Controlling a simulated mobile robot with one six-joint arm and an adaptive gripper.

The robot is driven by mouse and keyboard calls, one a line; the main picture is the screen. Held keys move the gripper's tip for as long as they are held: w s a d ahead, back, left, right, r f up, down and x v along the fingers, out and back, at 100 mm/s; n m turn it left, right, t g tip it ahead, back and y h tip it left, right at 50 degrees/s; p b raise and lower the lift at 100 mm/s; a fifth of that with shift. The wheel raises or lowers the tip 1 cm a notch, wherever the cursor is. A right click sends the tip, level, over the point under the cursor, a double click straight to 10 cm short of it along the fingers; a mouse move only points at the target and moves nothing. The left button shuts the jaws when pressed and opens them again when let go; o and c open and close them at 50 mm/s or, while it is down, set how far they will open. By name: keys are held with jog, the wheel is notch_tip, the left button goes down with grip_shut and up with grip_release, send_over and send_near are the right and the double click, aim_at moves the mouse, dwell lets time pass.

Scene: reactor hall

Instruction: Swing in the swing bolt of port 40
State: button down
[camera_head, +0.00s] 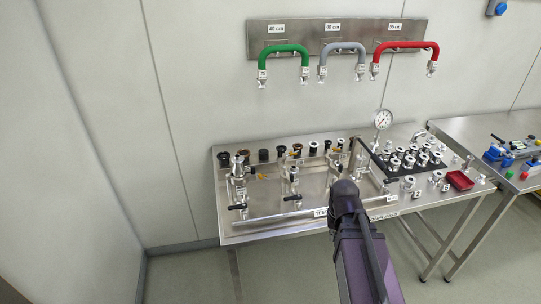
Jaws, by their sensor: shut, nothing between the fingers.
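The steel test bench (270,228) carries a raised frame with several metal ports and valves with black handles. One fitting (238,168) stands at the left of the frame, another (293,175) near its middle. I cannot read which one is port 40, and its swing bolt is too small to make out. My dark purple arm (362,255) reaches up from the bottom to the front of the bench, right of the middle. It covers part of the frame. My gripper cannot be made out beyond the dark end of the arm.
Several black and metal fittings line the bench's back edge. A pressure gauge (382,119), a black rack of metal parts (411,160) and a red tray (460,180) are at the right. Green (285,49), grey (343,47) and red (405,46) hoses hang on the wall.

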jog(key=w+a+r+m+p, duration=0.3)
jog(key=w+a+m, duration=0.1)
jog(key=w+a, duration=0.3)
jog(key=w+a+r+m+p, duration=0.3)
jog(key=w+a+m, duration=0.2)
jog(key=w, duration=0.6)
jog(key=w+a+r+m+p, duration=0.3)
jog(key=w+a+r+m, duration=0.1)
jog(key=w+a, duration=0.5)
jog(key=shift+m+p, duration=0.3)
jog(key=shift+m, duration=0.2)
jog(key=shift+a+f, duration=0.1)
jog(key=shift+f, duration=0.1)
